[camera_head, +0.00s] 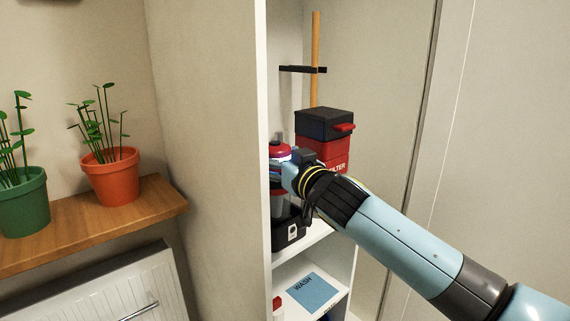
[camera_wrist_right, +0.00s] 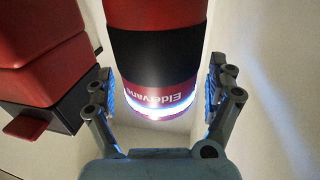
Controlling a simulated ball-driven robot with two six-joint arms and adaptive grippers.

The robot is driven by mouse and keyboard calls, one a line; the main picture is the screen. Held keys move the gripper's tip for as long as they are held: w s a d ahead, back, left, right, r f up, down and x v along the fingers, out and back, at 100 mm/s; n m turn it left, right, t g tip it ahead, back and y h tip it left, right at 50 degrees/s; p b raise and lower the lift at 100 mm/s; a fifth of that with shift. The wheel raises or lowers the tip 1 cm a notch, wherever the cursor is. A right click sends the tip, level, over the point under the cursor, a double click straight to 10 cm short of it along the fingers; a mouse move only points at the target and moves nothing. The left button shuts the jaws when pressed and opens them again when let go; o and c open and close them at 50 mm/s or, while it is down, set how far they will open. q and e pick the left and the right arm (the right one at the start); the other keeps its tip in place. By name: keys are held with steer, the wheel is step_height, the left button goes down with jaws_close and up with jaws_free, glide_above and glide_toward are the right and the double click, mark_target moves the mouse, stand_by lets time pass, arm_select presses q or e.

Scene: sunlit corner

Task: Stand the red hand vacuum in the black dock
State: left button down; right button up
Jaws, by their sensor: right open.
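The red hand vacuum (camera_head: 279,149) is upright on the cupboard shelf, with a red top and a grey lower part. Its lower end reaches down into the black dock (camera_head: 290,234), though how fully it sits is not clear. My right gripper (camera_head: 288,168) is at the vacuum's upper body and partly covers it. In the right wrist view my right gripper (camera_wrist_right: 165,88) is open, with one finger on each side of the vacuum (camera_wrist_right: 155,58); gaps show between the fingers and its lettered, lit band. My left gripper is not in view.
A red box lettered FILTER (camera_head: 322,152) with a black lid stands close right of the vacuum; it also shows in the wrist view (camera_wrist_right: 38,60). A wooden pole (camera_head: 315,50) is behind. A blue WASH pack (camera_head: 312,292) lies below. The cupboard's white side edge (camera_head: 259,130) is left.

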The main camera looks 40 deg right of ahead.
steer(key=s+a+b, duration=0.1)
steer(key=s+b, duration=0.2)
steer(key=s, duration=0.9)
steer(key=s+d+f+g, duration=0.2)
steer(key=s+f+g, duration=0.1)
steer(key=f, duration=0.9)
steer(key=s+d+f+g, duration=0.1)
steer(key=s+f+g, duration=0.2)
steer(key=f, duration=1)
steer(key=s+d+f+g, duration=0.2)
steer(key=s+f, duration=0.2)
steer(key=f, duration=0.8)
steer(key=s+a+f+g, duration=0.3)
steer(key=s+f, duration=0.5)
steer(key=s, duration=0.3)
steer(key=s+a+f+n+g+y+b, duration=0.1)
steer(key=s+a+f+g, duration=0.2)
steer(key=s+f, duration=0.5)
steer(key=s+a+f+g, duration=0.3)
steer(key=s+f, duration=0.5)
steer(key=s, duration=0.6)
steer(key=shift+s+n+b, duration=0.15)
steer(key=shift+n+b, duration=0.15)
steer(key=shift+n, duration=0.1)
